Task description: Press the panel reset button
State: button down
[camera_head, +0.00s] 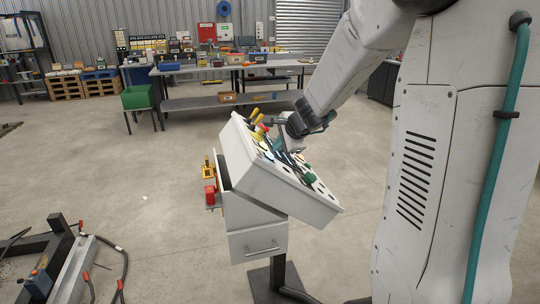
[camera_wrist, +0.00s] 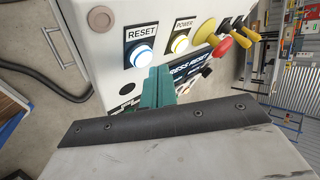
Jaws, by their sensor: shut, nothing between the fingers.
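The tilted white control panel (camera_head: 265,182) stands on a pedestal in the head view, its face toward my arm. In the wrist view the reset button (camera_wrist: 138,56) is a round white button with a blue-lit ring, under a "RESET" label (camera_wrist: 142,33). My gripper (camera_wrist: 158,72) is shut and empty, its teal fingertips just below and right of the reset button in the picture. I cannot tell whether they touch the panel. In the head view my gripper (camera_head: 279,147) is over the panel's face, partly hidden by the wrist, and the reset button cannot be made out.
A drawer (camera_head: 258,242) is below the panel. Workbenches (camera_head: 225,68) stand behind. Cables and a metal frame (camera_head: 75,270) lie at front left.

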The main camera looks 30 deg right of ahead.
jog(key=shift+a+f, duration=0.25)
jog(key=shift+f, duration=0.1)
jog(key=shift+w+a+f, duration=0.15)
jog(key=shift+a+f, duration=0.15)
dwell(0.9)
dwell(0.4)
jog(key=shift+d+r, duration=0.55)
jog(key=shift+r, duration=0.1)
jog(key=d+r, duration=0.1)
jog(key=r, duration=0.1)
jog(key=s+d+r, duration=0.1)
jog(key=d, duration=0.1)
jog(key=shift+s+r, duration=0.1)
jog(key=shift+r, duration=0.3)
dwell(0.6)
